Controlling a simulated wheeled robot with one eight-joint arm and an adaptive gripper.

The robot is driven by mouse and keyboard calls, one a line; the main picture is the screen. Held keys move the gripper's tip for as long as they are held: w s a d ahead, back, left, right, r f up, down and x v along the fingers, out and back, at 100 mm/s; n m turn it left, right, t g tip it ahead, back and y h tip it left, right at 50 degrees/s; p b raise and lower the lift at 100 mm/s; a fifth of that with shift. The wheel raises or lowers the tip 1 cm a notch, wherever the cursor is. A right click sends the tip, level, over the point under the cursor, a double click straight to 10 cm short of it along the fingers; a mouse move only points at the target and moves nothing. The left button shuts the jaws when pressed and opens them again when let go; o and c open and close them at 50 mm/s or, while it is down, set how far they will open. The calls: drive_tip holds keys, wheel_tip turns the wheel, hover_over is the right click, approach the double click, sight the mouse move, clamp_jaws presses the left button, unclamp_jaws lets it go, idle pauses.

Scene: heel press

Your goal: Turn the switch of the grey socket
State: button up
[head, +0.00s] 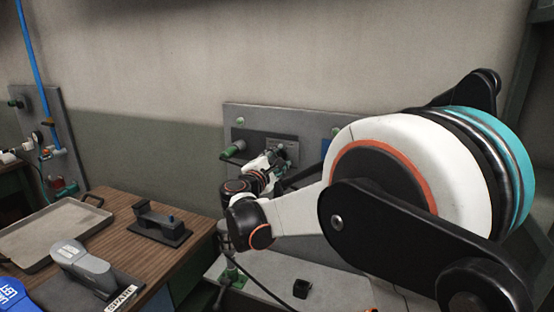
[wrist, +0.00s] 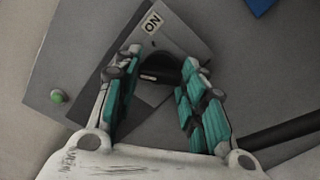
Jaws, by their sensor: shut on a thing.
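The grey socket's plate (wrist: 186,36) shows in the wrist view, tilted in the picture, with an "ON" label (wrist: 152,21) near its upper edge. A black switch knob (wrist: 160,66) sits on the plate. My gripper (wrist: 164,78) has its teal-padded fingers on either side of the knob, shut on it. The finger pads and knob hide part of the plate. In the head view my gripper (head: 279,158) is at the wall panel (head: 310,113), small and partly hidden by my own arm; the knob cannot be made out there.
A green-ended fitting (head: 232,150) juts from the panel left of my gripper. A wooden bench (head: 125,207) at left holds a metal tray (head: 58,232), a black device (head: 162,224) and a grey-handled tool (head: 85,265). A small black block (head: 301,288) lies on a lower grey surface.

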drive_tip(key=shift+n, duration=0.6)
drive_tip(key=o, duration=1.1)
drive_tip(key=shift+c, duration=0.2)
drive_tip(key=shift+s, duration=0.1)
drive_tip(key=v, duration=1.1)
drive_tip(key=shift+s+a, duration=0.15)
drive_tip(key=shift+s, duration=0.25)
